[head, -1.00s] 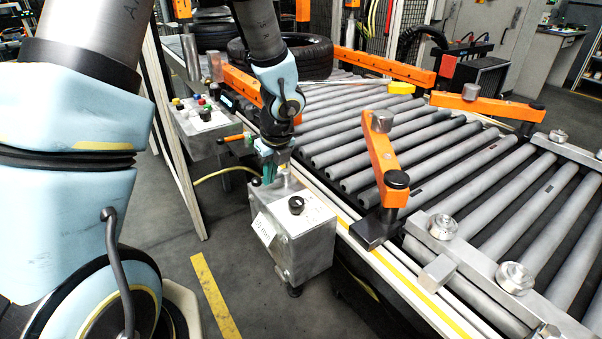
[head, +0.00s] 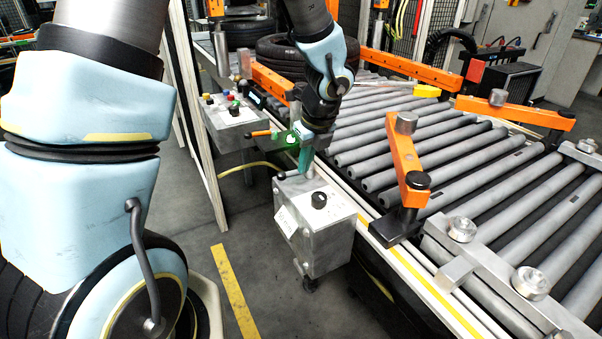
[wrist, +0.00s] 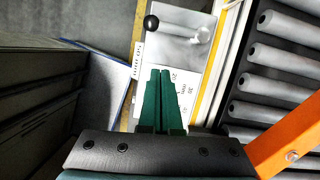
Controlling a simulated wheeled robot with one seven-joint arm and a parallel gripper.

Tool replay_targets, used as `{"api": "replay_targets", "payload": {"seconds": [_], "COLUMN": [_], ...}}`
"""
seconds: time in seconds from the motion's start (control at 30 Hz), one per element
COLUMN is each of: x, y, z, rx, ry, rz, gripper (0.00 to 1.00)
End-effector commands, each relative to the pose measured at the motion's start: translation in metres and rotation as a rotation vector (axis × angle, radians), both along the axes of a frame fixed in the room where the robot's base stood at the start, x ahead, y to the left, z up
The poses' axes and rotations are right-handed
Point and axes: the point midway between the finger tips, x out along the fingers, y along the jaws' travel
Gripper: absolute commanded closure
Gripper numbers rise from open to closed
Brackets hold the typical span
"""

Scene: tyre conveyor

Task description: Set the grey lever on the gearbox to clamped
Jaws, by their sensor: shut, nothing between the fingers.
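The gearbox (head: 326,240) is a grey metal box with a black knob (head: 319,200) and a white label, standing beside the conveyor. Its grey lever has a black ball end (head: 281,175) pointing left. In the wrist view the black ball (wrist: 151,22) is at the left edge of the box top, and a round silver hub (wrist: 203,35) is to its right. My gripper (head: 304,169) is above the back of the box, its green fingers pointing down. In the wrist view the green fingers (wrist: 160,72) are together and empty, apart from the ball and hub. The lever's setting marks are not readable.
The roller conveyor (head: 440,150) runs along the right, with an orange arm (head: 405,160) near the gearbox. A button box (head: 232,113) stands behind left, with an orange handle (head: 260,133) near my gripper. A tyre (head: 290,52) lies at the back.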

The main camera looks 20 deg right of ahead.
Motion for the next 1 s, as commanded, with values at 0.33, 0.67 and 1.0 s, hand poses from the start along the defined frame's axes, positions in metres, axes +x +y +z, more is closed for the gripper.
{"api": "replay_targets", "payload": {"seconds": [0.33, 0.67, 1.0], "x": [-0.014, -0.015, -0.010], "y": [-0.004, -0.004, 0.018], "z": [0.047, 0.049, 0.050], "rx": [-0.002, 0.000, -0.040], "ry": [-0.002, 0.000, 0.006], "rz": [-0.001, -0.002, 0.162], "gripper": [1.00, 1.00, 1.00]}}
